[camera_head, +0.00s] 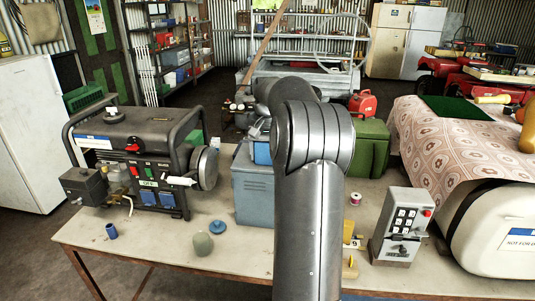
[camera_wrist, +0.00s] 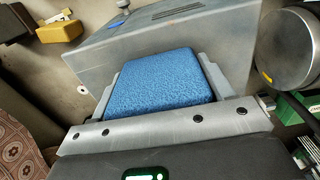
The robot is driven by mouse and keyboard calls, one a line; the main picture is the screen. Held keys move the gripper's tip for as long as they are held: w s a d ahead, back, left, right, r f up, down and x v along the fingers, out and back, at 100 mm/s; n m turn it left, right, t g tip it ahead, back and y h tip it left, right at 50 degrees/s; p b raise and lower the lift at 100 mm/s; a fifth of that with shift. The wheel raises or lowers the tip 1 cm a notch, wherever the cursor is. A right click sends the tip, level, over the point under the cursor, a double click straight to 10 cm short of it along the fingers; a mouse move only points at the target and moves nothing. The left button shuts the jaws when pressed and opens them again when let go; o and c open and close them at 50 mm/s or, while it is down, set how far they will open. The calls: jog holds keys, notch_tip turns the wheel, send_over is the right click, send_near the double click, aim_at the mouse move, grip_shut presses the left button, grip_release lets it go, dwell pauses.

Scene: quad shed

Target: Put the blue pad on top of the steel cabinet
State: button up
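The blue pad (camera_wrist: 160,80) is a textured block between the two fingers of my gripper (camera_wrist: 160,85) in the wrist view. The fingers lie against its two sides, so the gripper is shut on it. The steel cabinet (camera_head: 252,192) is a grey-blue box with vent slots, standing on the workbench behind my arm. In the wrist view the cabinet (camera_wrist: 110,48) lies just beyond the pad. In the head view a bit of the pad (camera_head: 262,153) shows at the cabinet's top; my arm hides most of the gripper. I cannot tell whether pad and cabinet touch.
A generator (camera_head: 145,150) stands left of the cabinet on the workbench (camera_head: 120,240). A grey control box (camera_head: 402,225) and a white tank (camera_head: 495,230) are to the right. A green box (camera_head: 372,148) is behind. A small blue cap (camera_head: 217,227) and green knob (camera_head: 203,244) lie in front.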

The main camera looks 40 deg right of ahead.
jog(key=o, duration=0.4)
jog(key=shift+r, duration=0.15)
notch_tip(320, 180, up, 12)
jog(key=shift+a+r, duration=0.2)
jog(key=shift+a, duration=0.2)
jog(key=s+a+n+t, duration=0.1)
jog(key=s+a+n, duration=0.1)
jog(key=s+a, duration=0.35)
jog(key=s+a+n+t+h, duration=0.1)
jog(key=s+a, duration=0.1)
jog(key=a, duration=0.7)
jog(key=s+a+n+t, duration=0.15)
jog(key=s+a, duration=0.25)
jog(key=a, duration=0.4)
jog(key=s+a+f+n, duration=0.1)
jog(key=s+a+f, duration=0.2)
jog(key=s, duration=0.2)
jog(key=s+a+f+n+t, duration=0.1)
jog(key=s+a+f+n, duration=0.1)
jog(key=s, duration=0.4)
jog(key=s+a+f+n+t+y, duration=0.1)
jog(key=s+a+f, duration=0.3)
jog(key=s+f, duration=0.1)
jog(key=shift+s+a+f+n, duration=0.2)
jog(key=shift+a+f+n, duration=0.1)
jog(key=shift+f, duration=0.35)
